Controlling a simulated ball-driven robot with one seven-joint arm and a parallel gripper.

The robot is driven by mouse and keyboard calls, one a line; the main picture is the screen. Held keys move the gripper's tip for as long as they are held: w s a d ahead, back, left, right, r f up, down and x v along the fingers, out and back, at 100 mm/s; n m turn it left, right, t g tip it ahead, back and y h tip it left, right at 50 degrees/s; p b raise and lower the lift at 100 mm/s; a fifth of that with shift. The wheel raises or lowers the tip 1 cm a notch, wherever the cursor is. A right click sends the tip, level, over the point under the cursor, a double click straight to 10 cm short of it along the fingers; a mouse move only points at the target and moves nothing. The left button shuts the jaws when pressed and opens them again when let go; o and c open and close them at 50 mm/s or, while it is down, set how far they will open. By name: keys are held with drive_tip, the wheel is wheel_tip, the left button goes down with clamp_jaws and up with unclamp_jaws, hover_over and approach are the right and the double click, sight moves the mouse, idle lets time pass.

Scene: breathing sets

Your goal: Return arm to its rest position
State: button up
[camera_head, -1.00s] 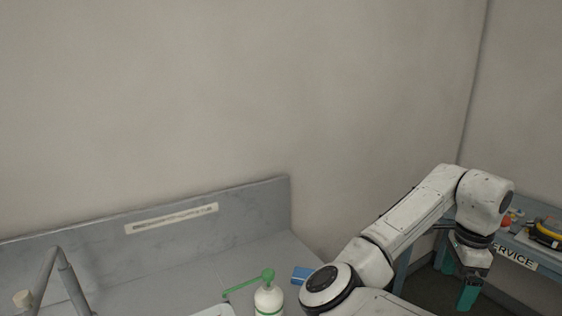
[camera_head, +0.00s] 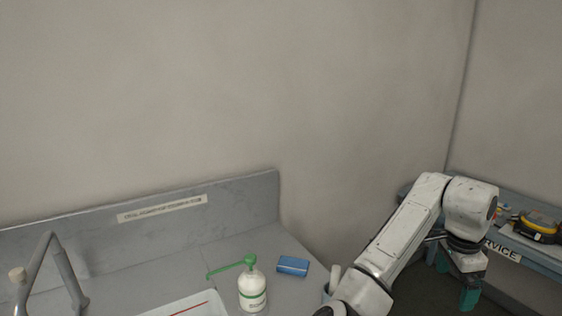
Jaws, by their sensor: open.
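My arm reaches from the bottom middle up to the right in the head view, bent at a joint so that its end hangs down. My gripper (camera_head: 470,298) has teal fingers and points downward at the lower right, in front of the service bench (camera_head: 502,249). The gripper is open and I see nothing held in it. Its fingertips are close to the bottom of the picture, apart from the grey counter (camera_head: 228,250).
On the counter stand a white bottle with a green pump (camera_head: 252,290), a blue block (camera_head: 293,266) and a pale tray (camera_head: 190,303). A grey bent pipe (camera_head: 66,270) is at left. A yellow and black round device (camera_head: 540,228) sits on the service bench.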

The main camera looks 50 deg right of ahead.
drive_tip(key=w+a+f+n+t+h+b, duration=0.1)
drive_tip(key=w+a+f+n+h+b, duration=0.15)
drive_tip(key=w+a+f+n, duration=0.4)
drive_tip(key=w+a+f+n+t+h+b, duration=0.1)
drive_tip(key=w+a+f+n+b, duration=0.2)
drive_tip(key=f+n, duration=0.65)
drive_tip(key=s+a+f+n+y+b, duration=0.1)
drive_tip(key=a+f+n, duration=0.4)
drive_tip(key=a, duration=0.6)
drive_tip(key=s+a+f+n+y+b, duration=0.2)
drive_tip(key=s+a+f+n+y, duration=0.2)
drive_tip(key=a+f, duration=0.6)
drive_tip(key=shift+a+n, duration=1.2)
drive_tip(key=shift+a, duration=0.05)
drive_tip(key=shift+f, duration=0.1)
